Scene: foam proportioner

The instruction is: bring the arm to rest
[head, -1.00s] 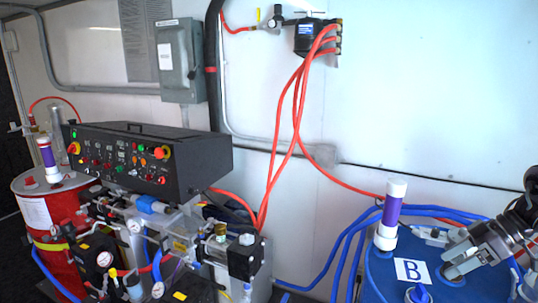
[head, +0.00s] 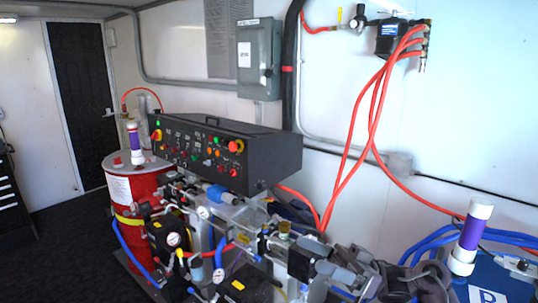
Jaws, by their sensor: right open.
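My right arm (head: 410,282) comes in along the bottom edge, right of centre, in the head view. My right gripper (head: 328,269) is at its left end, in front of the proportioner machine (head: 225,245). It is open and I see nothing held in it. Its fingertips are small and hard to separate from the machine's metal parts behind. I cannot tell whether it touches them. My left gripper is not in view.
A blue drum (head: 510,275) with a white and purple cylinder (head: 472,235) stands at right. A red drum (head: 150,190) is at left. The black control box (head: 225,155) sits above the machine. Red hoses (head: 372,125) hang behind. Dark floor (head: 70,240) is clear at left.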

